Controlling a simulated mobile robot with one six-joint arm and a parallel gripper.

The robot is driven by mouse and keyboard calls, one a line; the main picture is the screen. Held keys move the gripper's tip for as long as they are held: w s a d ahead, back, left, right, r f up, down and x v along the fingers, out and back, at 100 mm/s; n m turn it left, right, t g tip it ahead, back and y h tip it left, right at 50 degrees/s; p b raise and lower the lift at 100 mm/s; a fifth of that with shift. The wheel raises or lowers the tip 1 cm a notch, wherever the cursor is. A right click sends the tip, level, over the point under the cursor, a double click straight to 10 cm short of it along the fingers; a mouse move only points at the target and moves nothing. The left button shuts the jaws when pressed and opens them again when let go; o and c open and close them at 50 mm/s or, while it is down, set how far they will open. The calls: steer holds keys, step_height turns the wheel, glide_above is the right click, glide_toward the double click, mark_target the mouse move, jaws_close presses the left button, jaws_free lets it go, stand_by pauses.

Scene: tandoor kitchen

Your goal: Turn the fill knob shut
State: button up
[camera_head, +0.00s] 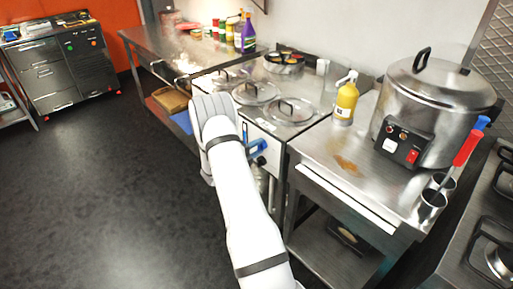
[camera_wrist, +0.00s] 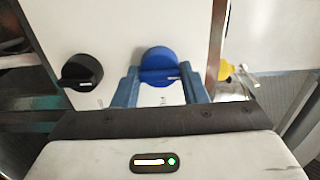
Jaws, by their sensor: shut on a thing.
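A blue round knob (camera_wrist: 158,58) sits on the pale front panel (camera_wrist: 120,25) of the steel unit, with a grip bar across it lying nearly level and a white mark at its right end. My gripper (camera_wrist: 160,76) has its two blue fingers on either side of this knob, shut on it. A black knob (camera_wrist: 82,71) is to its left on the same panel. I cannot read any label that names the fill knob. In the head view my gripper (camera_head: 256,148) is at the unit's front, and my arm hides part of the panel.
The steel unit's top has several lidded pots (camera_head: 255,92). A yellow bottle (camera_head: 346,100) and a large steel cooker (camera_head: 432,105) stand on the counter to the right. A yellow-handled tap (camera_wrist: 228,72) is right of the knob. The dark floor (camera_head: 110,190) at left is clear.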

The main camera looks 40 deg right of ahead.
steer(key=shift+d+r, duration=0.1)
steer(key=shift+r, duration=0.05)
steer(key=o, duration=1)
steer(key=shift+c, duration=0.2)
steer(key=a+b, duration=0.1)
steer(key=a, duration=0.7)
steer(key=shift+s, duration=0.3)
